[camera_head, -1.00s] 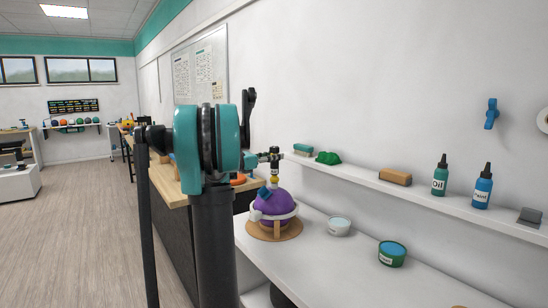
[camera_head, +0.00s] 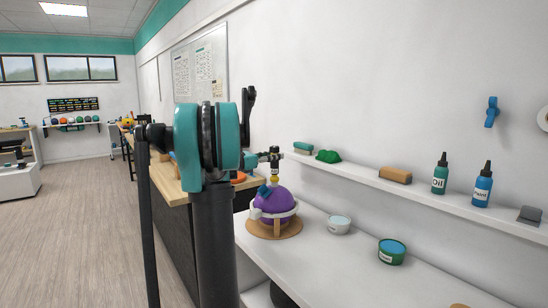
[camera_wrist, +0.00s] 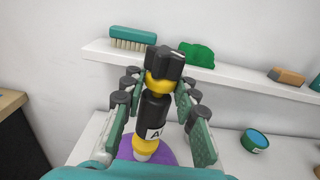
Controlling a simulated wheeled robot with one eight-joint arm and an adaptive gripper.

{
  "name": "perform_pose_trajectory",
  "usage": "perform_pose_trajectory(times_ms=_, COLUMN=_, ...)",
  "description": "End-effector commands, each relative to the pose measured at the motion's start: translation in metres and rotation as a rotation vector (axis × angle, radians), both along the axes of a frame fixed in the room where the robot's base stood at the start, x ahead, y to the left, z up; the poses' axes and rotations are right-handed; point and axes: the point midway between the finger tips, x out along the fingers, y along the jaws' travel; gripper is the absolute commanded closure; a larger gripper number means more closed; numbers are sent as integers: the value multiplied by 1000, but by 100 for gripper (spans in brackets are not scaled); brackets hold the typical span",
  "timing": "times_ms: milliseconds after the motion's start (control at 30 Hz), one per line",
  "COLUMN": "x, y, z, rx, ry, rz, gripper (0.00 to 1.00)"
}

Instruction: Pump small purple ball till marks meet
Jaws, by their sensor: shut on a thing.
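The purple ball (camera_head: 273,207) sits on a round wooden stand (camera_head: 275,232) on the white counter, with a white band around it. A small blue piece shows on its upper left side. A black and yellow pump (camera_wrist: 153,112), with a partly seen white label, stands on top of the ball (camera_wrist: 148,156). My gripper (camera_wrist: 157,97) is around the pump from both sides, shut on its body. I cannot make out any marks on the ball.
A white cup (camera_head: 339,225) and a green tub (camera_head: 391,252) stand right of the ball. The wall shelf (camera_head: 407,192) behind holds a brush (camera_head: 303,147), a green lump (camera_head: 328,157), a brown block (camera_head: 396,176) and two bottles (camera_head: 440,175).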

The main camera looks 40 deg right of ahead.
Motion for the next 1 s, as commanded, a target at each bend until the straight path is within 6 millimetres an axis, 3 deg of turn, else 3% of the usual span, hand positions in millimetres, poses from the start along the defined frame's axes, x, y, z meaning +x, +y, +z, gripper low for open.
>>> perform_pose_trajectory(times_ms=567, x=0, y=0, z=12, rx=-2, ry=1, rz=0, gripper=100)
perform_pose_trajectory(times_ms=1000, x=0, y=0, z=49, rx=-2, ry=1, rz=0, gripper=100)
